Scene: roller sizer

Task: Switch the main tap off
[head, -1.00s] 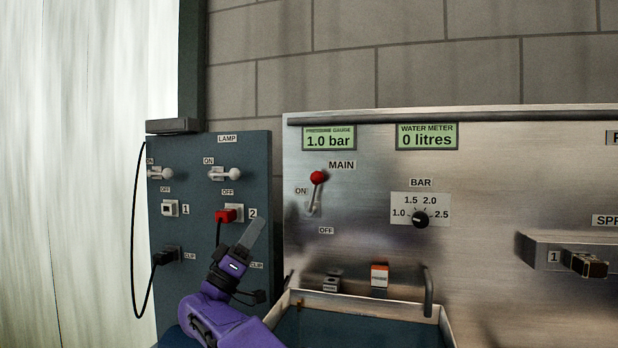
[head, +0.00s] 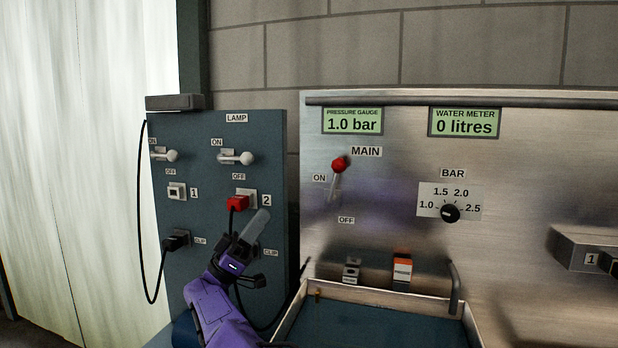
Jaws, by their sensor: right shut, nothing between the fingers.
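The main tap (head: 339,166) is a lever with a red ball knob on the steel panel, under the MAIN label. Its knob points up, beside the ON label (head: 319,178) and above the OFF label (head: 346,220). My right gripper (head: 257,224) is shut and empty. It points up in front of the dark lamp panel, left of the tap and lower than it, clear of the lever. My left gripper is not in view.
The gauge (head: 352,121) reads 1.0 bar and the water meter (head: 465,122) 0 litres. The BAR dial (head: 450,213) sits to the right. The lamp panel (head: 215,260) has switches, sockets and black cables. A tray (head: 388,296) juts out below the tap.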

